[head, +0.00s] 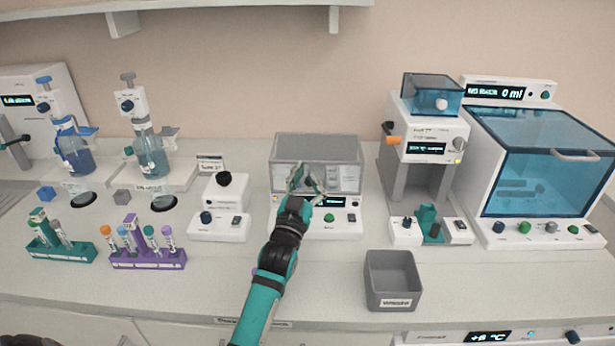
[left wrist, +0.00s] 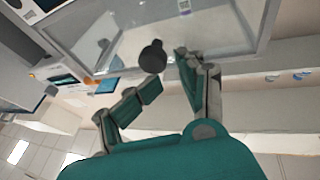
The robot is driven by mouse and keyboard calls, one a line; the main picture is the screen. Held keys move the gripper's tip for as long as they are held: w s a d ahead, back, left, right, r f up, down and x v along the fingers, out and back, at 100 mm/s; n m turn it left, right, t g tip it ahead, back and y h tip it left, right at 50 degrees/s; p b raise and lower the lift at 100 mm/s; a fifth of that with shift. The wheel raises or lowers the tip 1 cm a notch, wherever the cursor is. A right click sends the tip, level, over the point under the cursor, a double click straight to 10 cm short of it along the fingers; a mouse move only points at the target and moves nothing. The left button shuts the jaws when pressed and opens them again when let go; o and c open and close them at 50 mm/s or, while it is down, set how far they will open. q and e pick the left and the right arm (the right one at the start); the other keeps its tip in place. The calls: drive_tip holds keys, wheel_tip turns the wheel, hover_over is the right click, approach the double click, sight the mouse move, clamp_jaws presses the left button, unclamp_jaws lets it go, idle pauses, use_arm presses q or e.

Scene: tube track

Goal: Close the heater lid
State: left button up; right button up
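The heater (head: 345,222) is a white bench unit at the middle of the bench, with a small display and knobs on its front. Its see-through, grey-framed lid (head: 315,148) shows above the body; I cannot tell its exact angle. My left gripper (head: 306,178) is in front of the lid and hides part of it. In the left wrist view the lid panel (left wrist: 115,35) fills the top, with a dark round knob (left wrist: 152,57) on it. My left gripper (left wrist: 168,76) is open, its fingers apart close to the knob; contact is unclear. My right gripper is not in view.
A white knob box (head: 218,222) stands left of the heater. A grey bin (head: 391,270) is at the front right. A dispenser (head: 428,150) and a blue-windowed cabinet (head: 535,165) stand right. Tube racks (head: 148,260) sit front left. A shelf (head: 240,5) hangs above.

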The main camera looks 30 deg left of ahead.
sight(311, 186)
use_arm(q)
wheel_tip(311, 186, down, 3)
drive_tip(key=shift+w+d+r+g, duration=0.1)
drive_tip(key=shift+d+r+g, duration=0.05)
drive_tip(key=shift+g, duration=0.25)
drive_tip(key=shift+s+d+f, duration=0.1)
drive_tip(key=shift+s+f, duration=0.3)
drive_tip(key=shift+s, duration=0.3)
drive_tip(key=r+v, duration=0.2)
drive_tip(key=v, duration=0.7)
drive_tip(key=shift+s+t, duration=0.4)
drive_tip(key=shift+s, duration=0.3)
